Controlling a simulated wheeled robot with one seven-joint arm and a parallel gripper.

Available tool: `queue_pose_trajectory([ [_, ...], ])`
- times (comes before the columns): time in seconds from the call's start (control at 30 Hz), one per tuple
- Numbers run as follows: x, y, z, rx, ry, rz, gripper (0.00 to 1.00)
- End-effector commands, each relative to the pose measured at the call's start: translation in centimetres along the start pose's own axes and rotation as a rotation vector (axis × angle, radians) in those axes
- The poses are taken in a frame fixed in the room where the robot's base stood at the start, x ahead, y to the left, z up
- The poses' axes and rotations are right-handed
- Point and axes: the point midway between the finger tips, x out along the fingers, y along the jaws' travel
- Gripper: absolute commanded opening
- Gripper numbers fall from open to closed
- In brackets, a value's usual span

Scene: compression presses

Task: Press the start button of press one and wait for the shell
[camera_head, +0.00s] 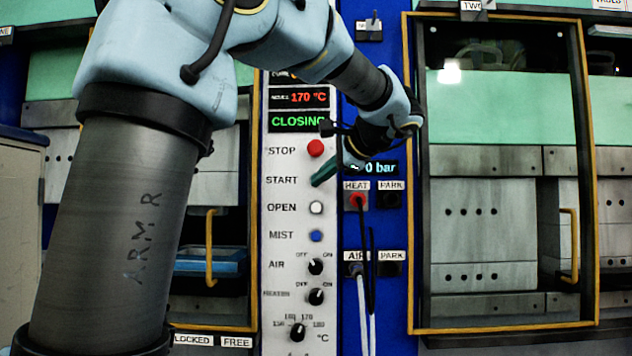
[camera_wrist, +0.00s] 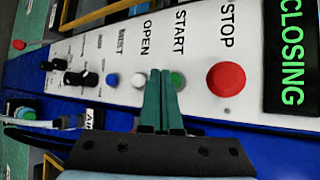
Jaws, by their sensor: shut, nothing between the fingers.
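The control panel (camera_head: 284,240) of a press stands in the middle of the head view. Its display (camera_head: 298,122) reads CLOSING in green, with 170 °C in red above. My gripper (camera_head: 318,182) is shut, with its green fingertips at the START row, over the start button. In the wrist view the green start button (camera_wrist: 177,80) shows just beside the shut fingers (camera_wrist: 160,80). Whether the fingertips touch it cannot be told. The red stop button (camera_head: 316,148) is just above. The press left of the panel is mostly hidden behind my arm.
The white open button (camera_head: 316,207) and blue mist button (camera_head: 316,236) sit below START. Heat and air sockets with a red plug (camera_head: 357,200) and hanging hoses are right of the panel. Press two (camera_head: 483,220) stands at the right, behind a yellow-framed door.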

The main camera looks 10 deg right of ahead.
Motion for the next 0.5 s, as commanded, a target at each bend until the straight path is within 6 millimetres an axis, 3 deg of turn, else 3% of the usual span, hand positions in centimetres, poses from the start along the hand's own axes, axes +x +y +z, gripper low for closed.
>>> queue_pose_trajectory([
  [0.5,-3.0,2.3,2.2,-0.001,0.002,0.000,0.00],
])
